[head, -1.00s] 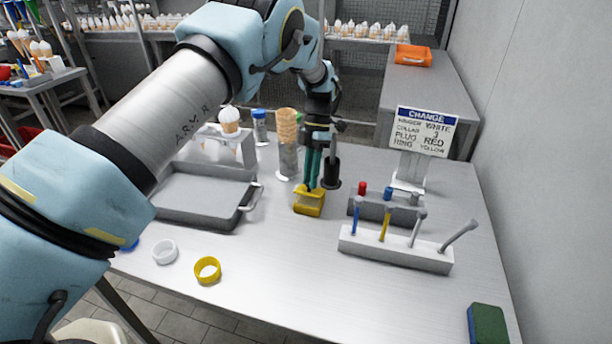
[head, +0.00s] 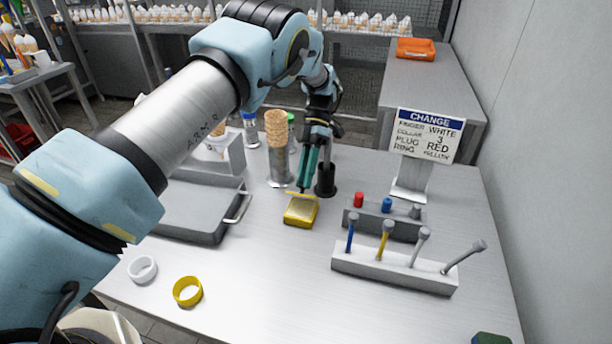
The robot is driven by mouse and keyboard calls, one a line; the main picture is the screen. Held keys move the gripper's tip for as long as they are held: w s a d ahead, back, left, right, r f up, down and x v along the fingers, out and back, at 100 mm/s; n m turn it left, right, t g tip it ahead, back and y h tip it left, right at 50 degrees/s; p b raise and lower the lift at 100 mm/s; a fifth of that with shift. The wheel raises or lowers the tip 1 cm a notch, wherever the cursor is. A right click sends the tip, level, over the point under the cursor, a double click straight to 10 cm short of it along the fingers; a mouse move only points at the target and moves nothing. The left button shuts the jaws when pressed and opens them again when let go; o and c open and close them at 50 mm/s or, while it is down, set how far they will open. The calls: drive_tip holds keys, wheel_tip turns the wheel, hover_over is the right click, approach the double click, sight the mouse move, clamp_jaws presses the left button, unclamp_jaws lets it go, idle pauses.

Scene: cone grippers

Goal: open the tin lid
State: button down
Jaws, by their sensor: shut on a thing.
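A small yellow tin (head: 300,215) stands on the metal table. Its top looks open, with a paler, textured inside showing. A thin yellow edge, which looks like its lid (head: 296,194), is at the tin's far side and appears raised. My gripper (head: 304,187) reaches down from behind with its teal fingers and is shut on the lid edge. The exact grip and the lid's angle are too small to make out.
A black cylinder (head: 325,180) and a holder with stacked cones (head: 277,140) stand close behind the tin. A grey tray (head: 200,212) is at left. A white rack of coloured pegs (head: 393,270) is at right. White (head: 142,269) and yellow (head: 188,292) rings lie in front.

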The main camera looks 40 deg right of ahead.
drive_tip(key=c, duration=0.7)
unclamp_jaws()
drive_tip(key=v, duration=0.7)
drive_tip(key=shift+r, duration=0.2)
drive_tip(key=shift+w+d, duration=0.1)
